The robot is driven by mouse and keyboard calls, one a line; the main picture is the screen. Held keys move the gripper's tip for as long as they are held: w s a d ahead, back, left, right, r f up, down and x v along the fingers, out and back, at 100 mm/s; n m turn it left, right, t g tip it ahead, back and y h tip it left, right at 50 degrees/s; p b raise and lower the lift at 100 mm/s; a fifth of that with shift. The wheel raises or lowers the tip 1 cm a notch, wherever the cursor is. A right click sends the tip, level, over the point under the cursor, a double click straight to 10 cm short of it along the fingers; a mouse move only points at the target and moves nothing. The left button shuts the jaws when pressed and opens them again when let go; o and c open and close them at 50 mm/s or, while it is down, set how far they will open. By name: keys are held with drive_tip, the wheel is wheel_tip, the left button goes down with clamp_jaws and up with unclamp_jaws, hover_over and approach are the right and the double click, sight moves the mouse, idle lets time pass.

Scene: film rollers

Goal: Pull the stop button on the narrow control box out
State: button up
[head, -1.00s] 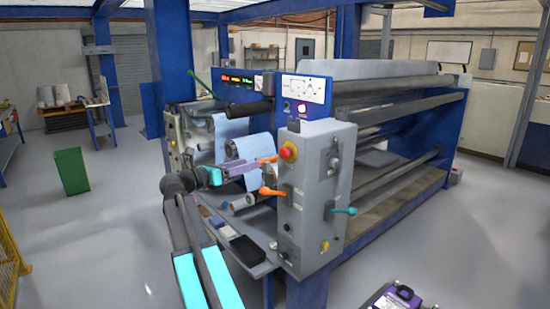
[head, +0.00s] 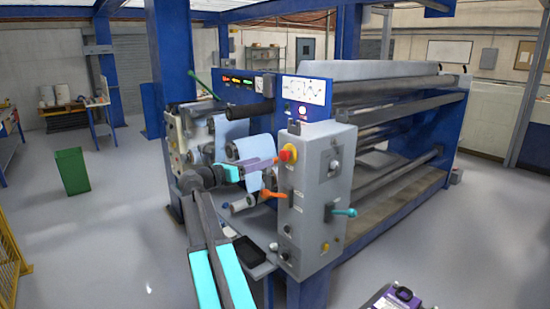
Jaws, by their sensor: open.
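The narrow control box (head: 315,205) is a tall grey panel at the near end of the machine. Its red stop button (head: 286,155), with a yellow surround, is at the upper left of the box. My gripper (head: 276,159) is at the left of the button, at the end of my arm with purple and cyan parts. Its jaws are open, and its tips are very close to the button. I cannot tell whether they touch it or lie around it. How far the button stands out is too small to tell.
An orange-handled lever (head: 271,193) is below my gripper, and a teal-handled lever (head: 345,212) sticks out at the box's right. A blue sheet roll (head: 255,150) is behind my gripper. A dark tray (head: 250,252) lies on the ledge below. The floor at left is open.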

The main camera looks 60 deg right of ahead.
sight(282, 156)
drive_tip(key=p+x, duration=0.2)
drive_tip(key=x, duration=0.6)
drive_tip(key=shift+d, duration=0.2)
clamp_jaws()
drive_tip(key=shift+w+a+p, duration=0.15)
drive_tip(key=shift+a+p, duration=0.25)
drive_tip(key=shift+a, duration=0.15)
drive_tip(key=shift+w+a+f, duration=0.1)
